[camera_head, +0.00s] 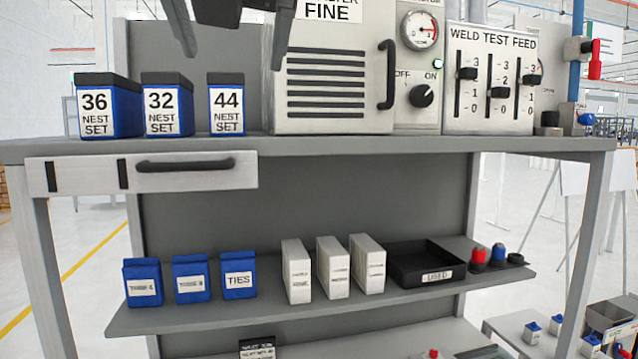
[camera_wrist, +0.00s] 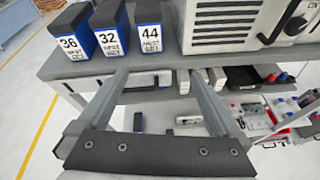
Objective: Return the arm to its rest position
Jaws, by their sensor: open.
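My gripper (camera_head: 232,55) hangs at the top edge of the head view, above the bench top and the blue bins. Its two dark fingers are spread apart with nothing between them. In the wrist view my gripper (camera_wrist: 160,76) also shows two long grey fingers, wide apart and empty. They overlap the bench's front edge and drawer in that picture. The rest of my arm is out of the head view.
Blue nest-set bins 36 (camera_head: 108,108), 32 (camera_head: 167,106) and 44 (camera_head: 227,106) stand on the bench top (camera_head: 330,147). A grey FINE cabinet (camera_head: 335,85) stands to their right. The drawer (camera_head: 190,180) looks shut. The lower shelf (camera_head: 270,311) holds boxes and a black tray (camera_head: 397,275).

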